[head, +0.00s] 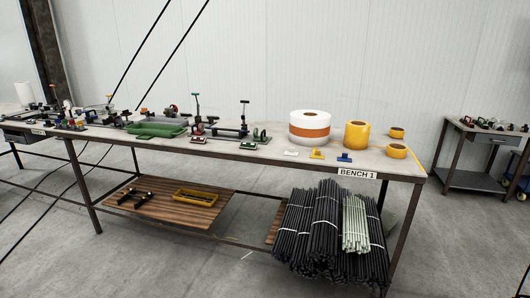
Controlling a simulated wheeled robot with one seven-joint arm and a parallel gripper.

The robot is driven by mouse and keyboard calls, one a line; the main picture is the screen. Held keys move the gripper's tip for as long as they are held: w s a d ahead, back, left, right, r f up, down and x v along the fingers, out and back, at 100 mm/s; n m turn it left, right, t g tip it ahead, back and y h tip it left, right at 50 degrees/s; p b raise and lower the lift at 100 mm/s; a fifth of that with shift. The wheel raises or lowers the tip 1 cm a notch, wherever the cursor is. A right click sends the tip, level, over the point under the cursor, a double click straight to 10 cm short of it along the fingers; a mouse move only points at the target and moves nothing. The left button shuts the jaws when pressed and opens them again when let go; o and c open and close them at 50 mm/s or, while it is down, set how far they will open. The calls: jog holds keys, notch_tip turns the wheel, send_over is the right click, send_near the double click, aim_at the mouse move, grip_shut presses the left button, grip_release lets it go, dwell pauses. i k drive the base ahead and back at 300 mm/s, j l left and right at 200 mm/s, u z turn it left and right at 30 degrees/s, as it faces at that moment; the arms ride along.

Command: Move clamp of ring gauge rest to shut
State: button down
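Several small fixtures stand on the long bench (290,152). One fixture has an upright lever (197,107) with a green top, left of the bench middle. Another upright lever (244,114) with a dark top stands to its right, beside a low dark frame (228,132). I cannot tell which fixture is the ring gauge rest, and its clamp is too small to make out. My gripper is not in view.
A large white and orange roll (310,129) and yellow rolls (357,135) stand at the bench's right. A green tray (157,129) lies left. Bundled dark rods (322,235) sit below. Open floor lies in front. A second table (480,140) stands right.

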aim_at(243, 117)
jog(key=i, duration=1.95)
